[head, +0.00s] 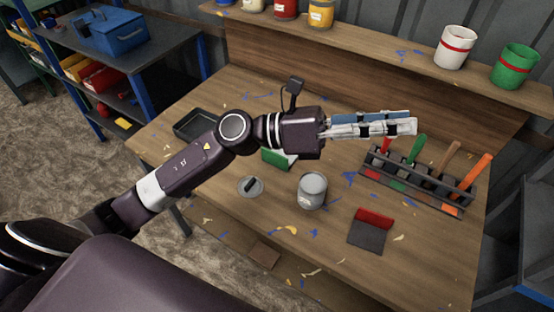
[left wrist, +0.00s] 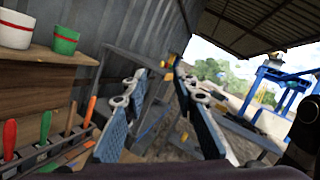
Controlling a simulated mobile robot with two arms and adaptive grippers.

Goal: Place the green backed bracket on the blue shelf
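The green backed bracket (head: 274,158) lies on the wooden workbench (head: 225,208). It is partly hidden behind my left arm and wrist; a green face and a pale edge show. The blue shelf (head: 168,48), a rack with blue posts and dark boards, stands at the upper left. My left gripper (head: 410,124) is above the bench, right of the bracket, pointing right. In the left wrist view its two fingers (left wrist: 158,73) are apart with nothing between them. My right gripper is not in view.
A blue toolbox (head: 110,32) sits on the rack's top. On the bench are a black tray (head: 194,124), a grey can (head: 312,190), a round lid (head: 250,187), a red-backed bracket (head: 368,234) and a tool holder (head: 420,183). Paint pots (head: 455,48) line the upper ledge.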

